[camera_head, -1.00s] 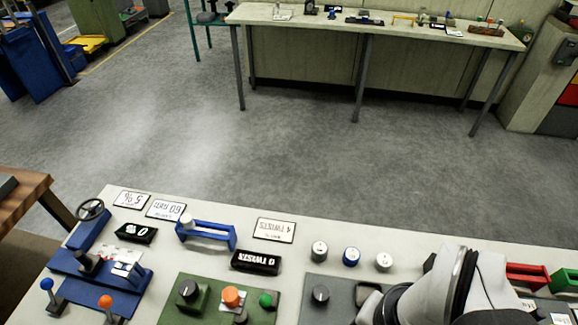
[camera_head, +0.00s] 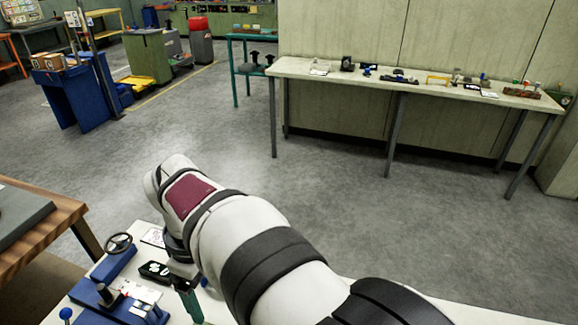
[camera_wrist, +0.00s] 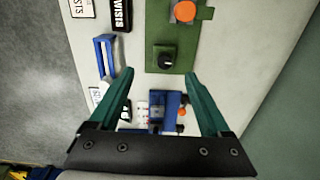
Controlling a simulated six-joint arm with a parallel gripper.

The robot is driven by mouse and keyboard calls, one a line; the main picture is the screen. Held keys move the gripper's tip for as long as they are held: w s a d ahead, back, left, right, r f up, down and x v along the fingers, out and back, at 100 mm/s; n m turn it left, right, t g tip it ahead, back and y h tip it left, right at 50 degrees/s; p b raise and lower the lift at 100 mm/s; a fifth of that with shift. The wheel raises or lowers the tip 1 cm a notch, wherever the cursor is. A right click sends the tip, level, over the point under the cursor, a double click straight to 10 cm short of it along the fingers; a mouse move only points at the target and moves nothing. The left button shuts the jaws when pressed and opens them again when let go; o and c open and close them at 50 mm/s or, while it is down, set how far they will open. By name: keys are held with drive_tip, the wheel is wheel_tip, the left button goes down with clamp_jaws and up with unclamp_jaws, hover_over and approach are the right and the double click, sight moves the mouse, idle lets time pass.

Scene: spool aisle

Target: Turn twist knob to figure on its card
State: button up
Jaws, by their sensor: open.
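In the wrist view, a black knob (camera_wrist: 166,61) stands on a green panel (camera_wrist: 154,38), just beyond my fingertips. An orange knob (camera_wrist: 185,11) is on the same panel at the top edge. A black display (camera_wrist: 125,14) and a white card (camera_wrist: 80,8) show letters of "TWISTS" beside the panel; their figures are cut off. In the head view one green finger shows below my arm, which hides the knobs and the twists card.
A blue handle (camera_wrist: 104,58) stands left of the green panel. A blue fixture (camera_wrist: 158,110) shows between my fingers. A handwheel (camera_head: 118,243) stands at the bench's left end. A long table (camera_head: 360,78) with small items is across the open grey floor.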

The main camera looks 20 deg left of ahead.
drive_tip(key=s+a+f+n, duration=0.2)
drive_tip(key=a+n, duration=0.1)
drive_tip(key=a, duration=0.2)
drive_tip(key=f, duration=1.5)
drive_tip(key=shift+w+d, duration=0.15)
drive_tip(key=shift+d, duration=0.15)
clamp_jaws()
